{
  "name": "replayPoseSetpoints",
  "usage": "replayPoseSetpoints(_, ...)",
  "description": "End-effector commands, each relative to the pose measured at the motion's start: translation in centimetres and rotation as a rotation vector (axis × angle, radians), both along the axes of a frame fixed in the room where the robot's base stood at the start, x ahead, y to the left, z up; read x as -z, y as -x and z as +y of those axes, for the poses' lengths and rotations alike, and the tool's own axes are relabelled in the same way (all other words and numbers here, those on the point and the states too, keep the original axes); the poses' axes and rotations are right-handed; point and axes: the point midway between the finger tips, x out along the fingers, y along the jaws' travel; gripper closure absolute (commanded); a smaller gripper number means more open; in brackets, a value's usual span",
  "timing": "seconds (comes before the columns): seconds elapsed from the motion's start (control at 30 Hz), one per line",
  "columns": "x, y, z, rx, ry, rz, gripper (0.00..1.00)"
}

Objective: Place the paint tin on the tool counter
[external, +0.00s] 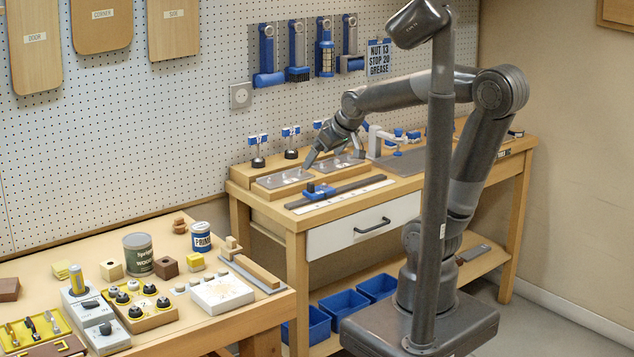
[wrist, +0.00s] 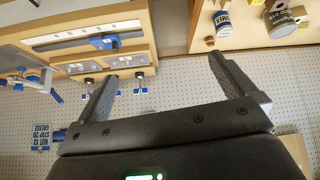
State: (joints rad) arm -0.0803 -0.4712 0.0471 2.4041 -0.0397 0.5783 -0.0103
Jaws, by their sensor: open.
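Two tins stand on the left bench: a larger grey-green one with a wood label (external: 138,256) and a smaller white-and-blue one marked PRIM... (external: 201,238). I cannot tell for sure which is the paint tin. Both also show at the top right of the wrist view, the smaller tin (wrist: 224,24) and the larger tin (wrist: 283,22). The tool counter (external: 296,221) is the wooden bench with a white drawer on the right. My gripper (external: 335,161) is open and empty above the counter's back part, away from both tins. Its two spread fingers (wrist: 168,76) show in the wrist view.
The counter carries grey plates (external: 283,178), a rail with a blue slider (external: 318,191) and a white-and-blue clamp (external: 378,141). Blocks, a white slab (external: 222,293) and knobs crowd the left bench (external: 75,246). A gap separates the benches. A pegboard (external: 215,90) stands behind.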

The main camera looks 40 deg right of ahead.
Motion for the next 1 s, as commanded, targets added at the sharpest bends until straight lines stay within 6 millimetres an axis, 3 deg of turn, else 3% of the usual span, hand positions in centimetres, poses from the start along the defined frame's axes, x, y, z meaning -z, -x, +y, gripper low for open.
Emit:
replayPoseSetpoints(0.2,1.7,-7.3,5.0,-0.126,0.010,-0.091,0.00)
replayPoseSetpoints(0.5,5.5,-15.1,13.8,-0.300,-0.027,-0.224,0.00)
replayPoseSetpoints(0.8,11.3,-19.7,23.9,-0.465,-0.117,-0.346,0.00)
replayPoseSetpoints(1.0,15.9,-20.7,30.7,-0.559,-0.204,-0.421,0.00)
